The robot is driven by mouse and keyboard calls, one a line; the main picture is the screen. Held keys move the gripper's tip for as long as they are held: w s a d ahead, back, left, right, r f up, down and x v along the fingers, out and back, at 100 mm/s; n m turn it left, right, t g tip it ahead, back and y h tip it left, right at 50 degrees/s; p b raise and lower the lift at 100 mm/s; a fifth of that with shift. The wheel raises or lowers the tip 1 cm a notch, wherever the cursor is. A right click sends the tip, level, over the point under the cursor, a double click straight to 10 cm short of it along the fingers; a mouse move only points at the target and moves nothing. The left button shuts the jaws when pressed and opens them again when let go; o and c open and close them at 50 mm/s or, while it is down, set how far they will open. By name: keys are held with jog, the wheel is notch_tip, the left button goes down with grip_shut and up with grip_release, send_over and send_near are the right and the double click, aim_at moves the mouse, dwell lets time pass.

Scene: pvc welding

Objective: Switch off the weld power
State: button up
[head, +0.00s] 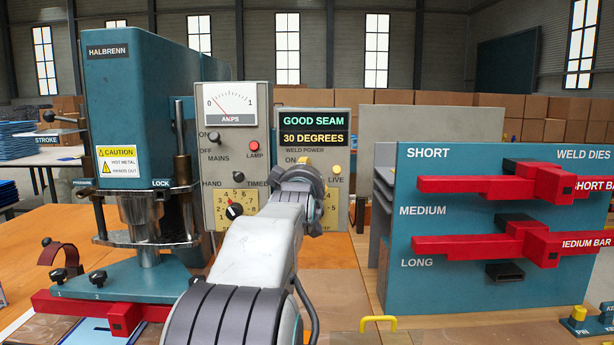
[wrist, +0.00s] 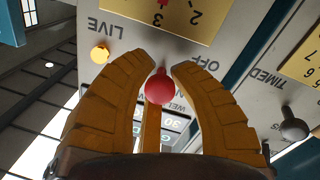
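The weld power switch shows in the wrist view as a red ball knob (wrist: 160,88) on a short stem, beside the word OFF. My gripper (wrist: 163,68) has its ochre fingers on either side of the knob, with a gap on the right; I cannot tell whether they touch it. In the head view my gripper (head: 308,195) hides the switch, so its position is unclear. The LIVE lamp (head: 336,169) beside it is yellow; it also shows in the wrist view (wrist: 100,54). The display (head: 313,130) above reads GOOD SEAM, 30 DEGREES.
Left of the switch is a panel with the mains switch (head: 214,137), red lamp (head: 253,146) and a dial (head: 235,210). The teal press (head: 135,110) stands further left. A teal rack (head: 405,280) with red weld dies (head: 480,186) stands right.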

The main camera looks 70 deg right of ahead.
grip_shut()
jog(key=shift+f, duration=0.1)
jog(key=shift+f+b, duration=0.25)
jog(key=shift+b, duration=0.85)
jog(key=shift+f+h+b, duration=0.1)
jog(key=shift+h+b, duration=0.3)
jog(key=shift+b, duration=0.75)
jog(key=b, duration=0.4)
jog(key=h+b, duration=0.1)
jog(key=b, duration=0.2)
jog(key=shift+d+f+t+h+b, duration=0.15)
jog(key=shift+f+t+h+b, duration=0.15)
jog(key=shift+b, duration=0.05)
jog(key=shift+r+h+b, duration=0.1)
jog(key=shift+h+b, duration=0.2)
jog(key=shift+b, duration=0.65)
jog(key=o, duration=0.7)
grip_release()
jog(key=shift+r, duration=0.15)
jog(key=shift+c, duration=0.2)
